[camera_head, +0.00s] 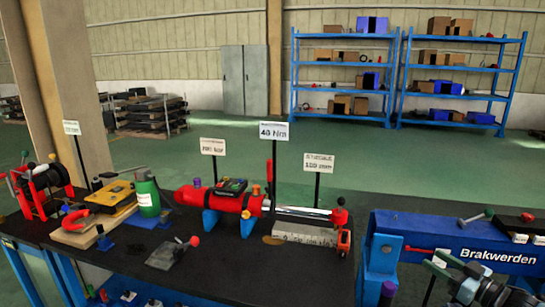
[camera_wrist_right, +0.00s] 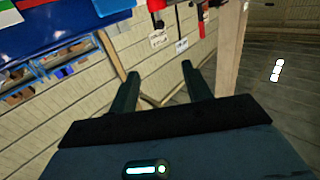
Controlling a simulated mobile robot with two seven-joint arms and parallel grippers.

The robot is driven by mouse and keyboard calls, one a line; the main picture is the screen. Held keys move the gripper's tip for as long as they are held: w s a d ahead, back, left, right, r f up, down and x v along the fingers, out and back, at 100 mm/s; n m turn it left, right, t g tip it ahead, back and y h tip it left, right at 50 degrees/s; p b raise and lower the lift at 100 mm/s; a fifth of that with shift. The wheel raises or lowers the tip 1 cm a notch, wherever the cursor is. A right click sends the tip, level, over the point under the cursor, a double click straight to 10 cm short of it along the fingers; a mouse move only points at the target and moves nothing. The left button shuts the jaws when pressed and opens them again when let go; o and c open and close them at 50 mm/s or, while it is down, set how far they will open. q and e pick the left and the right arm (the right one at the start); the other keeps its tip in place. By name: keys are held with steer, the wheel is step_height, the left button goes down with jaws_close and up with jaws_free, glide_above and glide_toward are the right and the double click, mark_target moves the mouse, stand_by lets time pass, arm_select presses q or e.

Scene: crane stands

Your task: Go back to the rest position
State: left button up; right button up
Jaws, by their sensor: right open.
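My right gripper (camera_head: 440,263) shows at the lower right of the head view, in front of the blue "Brakwerden" stand. In the right wrist view its two dark fingers (camera_wrist_right: 163,82) stand well apart with nothing between them, so it is open and empty. No contact with the stand can be made out. My left gripper is in neither view.
A dark bench (camera_head: 240,270) carries a red cylinder unit (camera_head: 222,199), a green bottle (camera_head: 147,195), a red clamp (camera_head: 76,218) and sign posts. The blue stand (camera_head: 450,232) is at right. Blue shelves (camera_head: 345,85) stand far back beyond open green floor (camera_head: 240,147).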

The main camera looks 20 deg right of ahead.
steer(key=s+a+f+g, duration=0.2)
steer(key=s+a+f, duration=0.4)
steer(key=a+f, duration=0.4)
steer(key=s+a+f+g, duration=0.2)
steer(key=s+a+f, duration=0.45)
steer(key=f, duration=0.45)
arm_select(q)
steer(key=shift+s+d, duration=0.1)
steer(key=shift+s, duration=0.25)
arm_select(e)
steer(key=s+a+f+g+h, duration=0.1)
steer(key=s+a+f+g, duration=0.1)
steer(key=s+a, duration=0.6)
steer(key=s+a+f+g+h, duration=0.1)
steer(key=s+a+f, duration=0.3)
steer(key=s+a, duration=0.5)
steer(key=a+g, duration=0.1)
steer(key=a, duration=0.3)
steer(key=shift+a+f+m+g, duration=0.25)
steer(key=shift+f+m+g, duration=0.05)
steer(key=shift+f+g, duration=0.1)
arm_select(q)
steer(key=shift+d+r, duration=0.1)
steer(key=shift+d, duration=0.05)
